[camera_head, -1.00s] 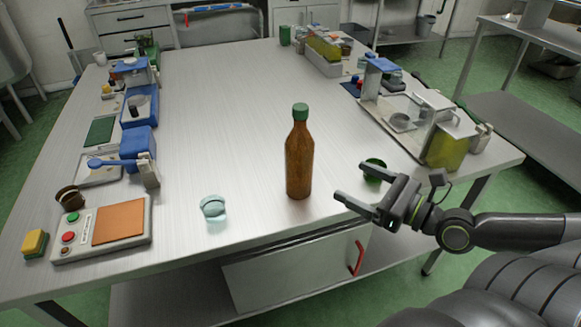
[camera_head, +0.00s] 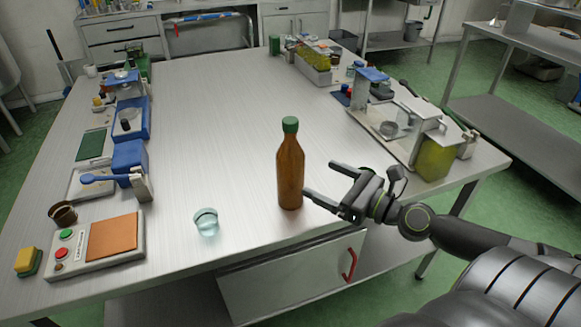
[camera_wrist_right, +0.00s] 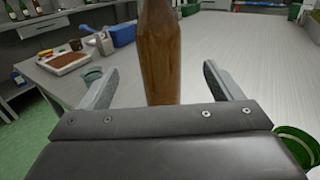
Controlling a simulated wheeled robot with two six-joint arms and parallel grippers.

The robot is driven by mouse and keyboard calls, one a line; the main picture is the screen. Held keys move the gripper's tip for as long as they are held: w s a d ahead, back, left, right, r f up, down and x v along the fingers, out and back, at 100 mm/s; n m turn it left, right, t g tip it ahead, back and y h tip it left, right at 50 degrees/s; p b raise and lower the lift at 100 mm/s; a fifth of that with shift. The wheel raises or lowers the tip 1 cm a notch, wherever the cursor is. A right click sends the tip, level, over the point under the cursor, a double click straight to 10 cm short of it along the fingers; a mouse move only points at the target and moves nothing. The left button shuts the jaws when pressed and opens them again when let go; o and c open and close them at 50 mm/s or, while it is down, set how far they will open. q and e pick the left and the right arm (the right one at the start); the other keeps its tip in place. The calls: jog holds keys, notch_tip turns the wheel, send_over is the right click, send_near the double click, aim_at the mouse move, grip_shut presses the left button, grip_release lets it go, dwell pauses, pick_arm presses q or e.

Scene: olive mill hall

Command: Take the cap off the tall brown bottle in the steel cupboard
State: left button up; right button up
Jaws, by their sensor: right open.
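The tall brown bottle (camera_head: 290,175) stands upright on the steel table, not in a cupboard, with a green cap (camera_head: 290,125) on its neck. Below the table's near edge is a pale cupboard (camera_head: 285,282) with a red handle (camera_head: 349,264); its door looks shut. My right gripper (camera_head: 320,180) is open, just right of the bottle's lower body, fingers pointing at it. In the right wrist view the bottle's brown body (camera_wrist_right: 160,50) shows beyond and between the spread fingers (camera_wrist_right: 158,75); its cap is out of that frame. My left gripper is not in view.
A clear glass (camera_head: 206,222) stands left of the bottle. A button panel with an orange pad (camera_head: 112,237) lies at the near left. A green cup (camera_wrist_right: 297,145) shows beside my right gripper. A tray (camera_head: 385,125) with equipment lines the right edge. The table's middle is clear.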

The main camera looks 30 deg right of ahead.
aim_at(301, 170)
jog(key=shift+w+a+r+p, duration=0.25)
jog(key=shift+w+a+p, duration=0.35)
jog(key=shift+p, duration=0.9)
jog(key=shift+w+p, duration=0.35)
jog(key=shift+p, duration=0.05)
jog(key=p+x, duration=0.2)
jog(key=x, duration=0.1)
jog(key=shift+w+a+f, duration=0.1)
jog(key=shift+w+a, duration=0.05)
jog(key=shift+w, duration=0.15)
jog(key=shift+f+p+x, duration=0.2)
jog(key=shift+p+x, duration=0.25)
jog(key=shift+x, duration=1.05)
jog(key=shift+f+p+x, duration=0.2)
jog(key=shift+p+x, duration=0.2)
jog(key=shift+x, duration=1.1)
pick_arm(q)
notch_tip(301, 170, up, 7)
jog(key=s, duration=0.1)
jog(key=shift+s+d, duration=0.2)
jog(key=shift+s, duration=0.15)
pick_arm(e)
jog(key=shift+d, duration=0.2)
jog(key=shift+c, duration=0.4)
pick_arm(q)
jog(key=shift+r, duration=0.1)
pick_arm(e)
jog(key=shift+r, duration=0.1)
jog(key=c, duration=1.8)
jog(key=shift+r, duration=0.1)
